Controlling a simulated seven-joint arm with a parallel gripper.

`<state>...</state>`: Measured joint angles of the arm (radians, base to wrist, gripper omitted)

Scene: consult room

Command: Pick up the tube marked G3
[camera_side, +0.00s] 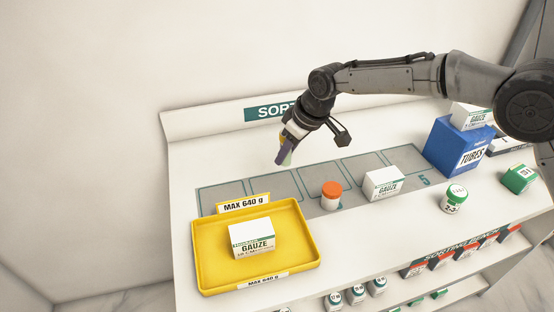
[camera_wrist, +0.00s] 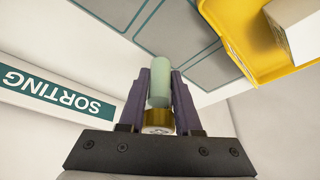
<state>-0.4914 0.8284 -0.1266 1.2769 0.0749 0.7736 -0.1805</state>
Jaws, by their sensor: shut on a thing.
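My gripper (camera_wrist: 160,92) is shut on a pale green tube (camera_wrist: 160,72) with a gold-coloured cap (camera_wrist: 158,118). The purple fingers sit on either side of it in the wrist view. In the side view, my gripper (camera_side: 286,149) holds the tube (camera_side: 288,158) above the grey marked slots, near the back of the bench. Much of the tube is hidden by the fingers there. No marking can be read on the tube in either view, so I cannot tell whether it is G3.
A yellow tray (camera_side: 210,270) labelled MAX 640 g holds a gauze box (camera_side: 252,239). An orange-capped jar (camera_side: 331,195) and another gauze box (camera_side: 384,183) stand among the slots. A blue TUBES box (camera_side: 458,147), a green-capped bottle (camera_side: 453,199) and a green box (camera_side: 519,178) are at right.

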